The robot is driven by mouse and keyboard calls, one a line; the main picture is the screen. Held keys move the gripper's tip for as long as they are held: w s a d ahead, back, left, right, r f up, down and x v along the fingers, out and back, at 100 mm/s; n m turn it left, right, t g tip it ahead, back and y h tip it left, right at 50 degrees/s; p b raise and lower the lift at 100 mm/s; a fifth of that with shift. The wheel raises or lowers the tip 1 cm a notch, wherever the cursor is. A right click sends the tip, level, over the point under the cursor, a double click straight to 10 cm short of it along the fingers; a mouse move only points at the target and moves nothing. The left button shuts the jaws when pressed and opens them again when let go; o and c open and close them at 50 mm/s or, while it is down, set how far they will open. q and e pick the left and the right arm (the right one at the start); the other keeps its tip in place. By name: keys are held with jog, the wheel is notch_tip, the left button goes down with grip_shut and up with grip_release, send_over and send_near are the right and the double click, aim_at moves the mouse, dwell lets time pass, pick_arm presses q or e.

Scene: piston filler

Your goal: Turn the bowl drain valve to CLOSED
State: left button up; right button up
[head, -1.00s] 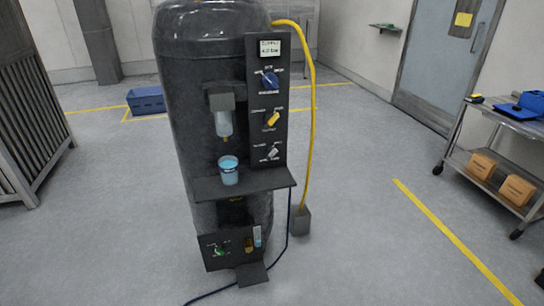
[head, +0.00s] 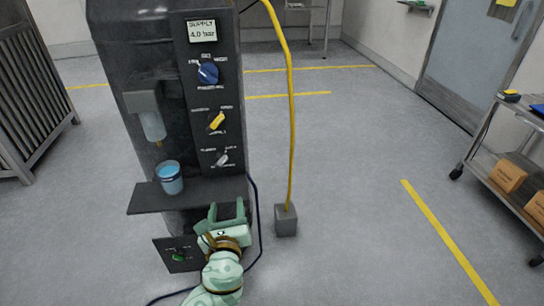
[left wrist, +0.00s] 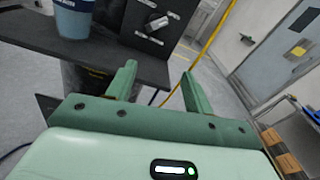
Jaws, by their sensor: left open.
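The dark machine has a control panel with a blue knob (head: 208,73), a yellow knob (head: 216,122) and a small grey knob (head: 222,159). A low panel (head: 163,247) has a green knob (head: 178,257). The labels are too blurred to tell which knob is the bowl drain valve or where it points. My left gripper (head: 227,207) is open and empty, in front of the machine near the shelf's right end, apart from the knobs. It hides the low panel's right part. The left wrist view shows its spread fingers (left wrist: 158,72) below the grey knob (left wrist: 156,24). My right gripper is not visible.
The shelf (head: 145,200) holds a blue cup (head: 170,178) under a nozzle. A yellow hose (head: 291,130) runs down to a grey block (head: 286,220), right of the machine. A trolley (head: 490,180) stands at the far right. The floor between is clear.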

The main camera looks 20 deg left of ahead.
aim_at(221, 164)
pick_arm(q)
jog(key=w+a+m+b, duration=0.1)
jog(key=w+a, duration=0.2)
jog(key=w, duration=0.1)
jog(key=w+a+m+b, duration=0.1)
jog(key=w+a, duration=0.1)
jog(key=w, duration=0.2)
jog(key=w+a+r+y+b, duration=0.1)
jog(key=w+a+b, duration=0.1)
jog(key=w+a, duration=0.1)
jog(key=shift+w+a+r+m, duration=0.1)
jog(key=shift+w+a+m, duration=0.1)
jog(key=shift+w, duration=0.2)
jog(key=shift+w+a+m, duration=0.15)
jog(key=shift+w+m, duration=0.05)
jog(key=shift+w, duration=0.15)
jog(key=shift+w+a+r, duration=0.15)
jog(key=shift+w+a, duration=0.2)
jog(key=shift+w, duration=0.2)
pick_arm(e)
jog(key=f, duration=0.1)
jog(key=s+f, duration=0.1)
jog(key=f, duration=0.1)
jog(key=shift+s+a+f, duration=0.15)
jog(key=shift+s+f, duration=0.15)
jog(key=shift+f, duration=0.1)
pick_arm(q)
jog(key=c, duration=1)
